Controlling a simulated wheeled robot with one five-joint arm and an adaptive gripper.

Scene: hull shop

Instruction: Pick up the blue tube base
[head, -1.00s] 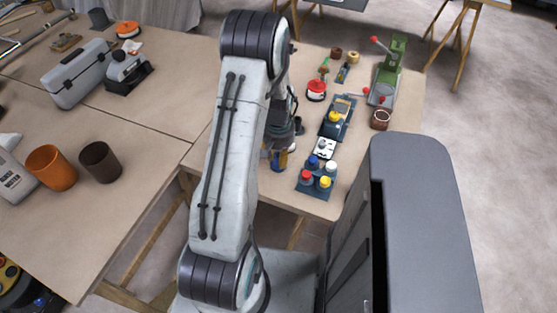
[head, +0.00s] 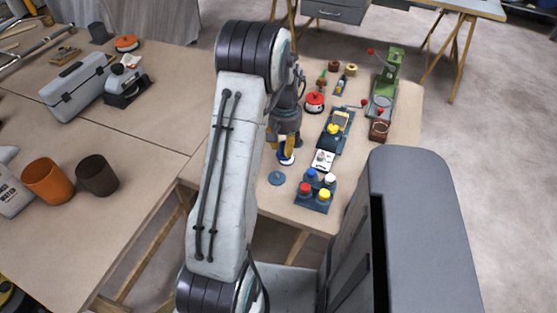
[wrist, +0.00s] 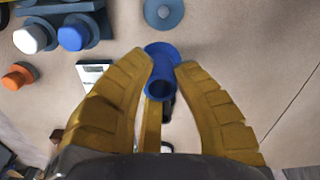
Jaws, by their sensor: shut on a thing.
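The blue tube base (wrist: 161,80) is a short blue tube with a wider flange. In the wrist view it sits between the tips of my gripper's yellow fingers (wrist: 160,72), its open end facing the camera. My gripper is shut on it. In the head view my gripper (head: 285,143) is over the right-hand table, and the blue tube base (head: 286,158) shows below the fingers. I cannot tell whether it is clear of the table top.
A dark blue disc (head: 277,178) lies near the gripper. A tray of colour-capped bottles (head: 316,203), a white box (head: 323,160) and a dark blue device (head: 339,125) stand to the right. A red-lidded pot (head: 314,103) and a green press (head: 385,90) are farther back.

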